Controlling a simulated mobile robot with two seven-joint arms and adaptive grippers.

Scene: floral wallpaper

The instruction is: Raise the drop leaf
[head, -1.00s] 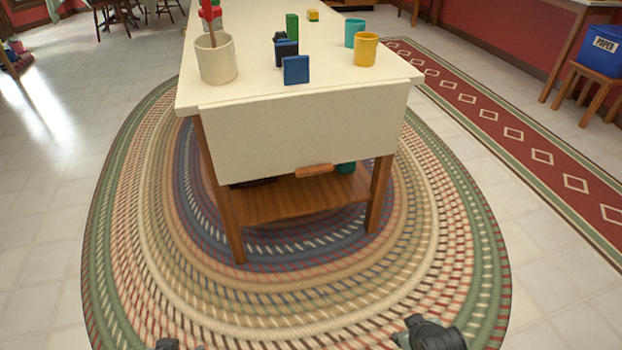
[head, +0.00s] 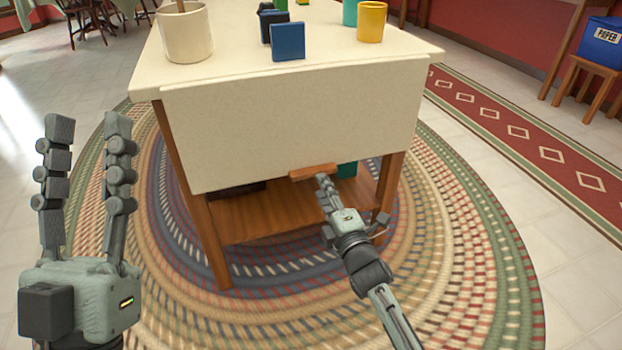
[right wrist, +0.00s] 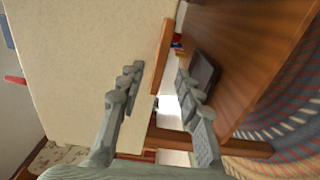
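The cream drop leaf (head: 290,120) hangs down from the near end of the table, with a wooden handle (head: 313,172) at its lower edge. My right gripper (head: 324,182) is at the handle, reaching up from below. In the right wrist view, its fingers (right wrist: 158,72) are spread, with the handle (right wrist: 160,60) in line with the gap between them. One finger lies over the leaf's outer face (right wrist: 85,70), the other on the inner side. I cannot tell whether either touches. My left gripper (head: 88,125) is open and empty, raised left of the table.
On the tabletop (head: 235,55) stand a cream crock (head: 186,35), a blue block (head: 288,42) and a yellow cup (head: 372,22), near the leaf's hinge edge. Wooden legs (head: 388,185) and a low shelf (head: 270,218) are below. The braided rug (head: 450,270) is clear.

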